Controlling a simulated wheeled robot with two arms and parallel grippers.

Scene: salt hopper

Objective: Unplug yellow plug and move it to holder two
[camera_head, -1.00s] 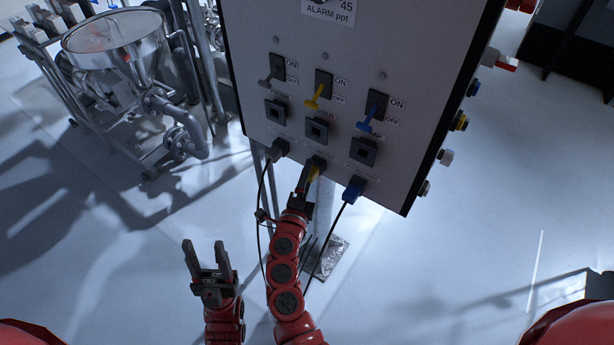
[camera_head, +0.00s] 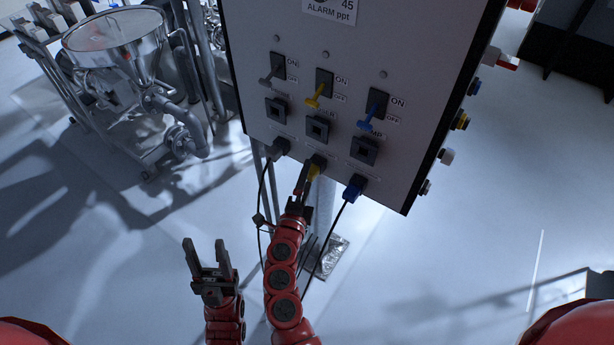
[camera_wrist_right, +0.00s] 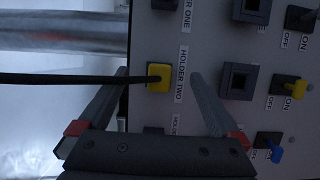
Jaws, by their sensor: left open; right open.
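The yellow plug (camera_head: 315,171) sits in the bottom row of the panel, in the middle place. The right wrist view shows this yellow plug (camera_wrist_right: 158,77) beside the label HOLDER TWO (camera_wrist_right: 182,75), with its black cable running off to the left. My right gripper (camera_head: 306,180) is open; in the wrist view its fingers (camera_wrist_right: 159,84) stand one on each side of the plug, with gaps between. The middle square socket (camera_head: 317,129) above is empty, and it also shows in the wrist view (camera_wrist_right: 238,80). My left gripper (camera_head: 208,257) is open and empty, low and left of the panel.
A grey plug (camera_head: 279,148) and a blue plug (camera_head: 354,187) flank the yellow one, with hanging cables. Grey, yellow (camera_head: 314,98) and blue switch levers are above the sockets. A steel hopper (camera_head: 114,42) stands left.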

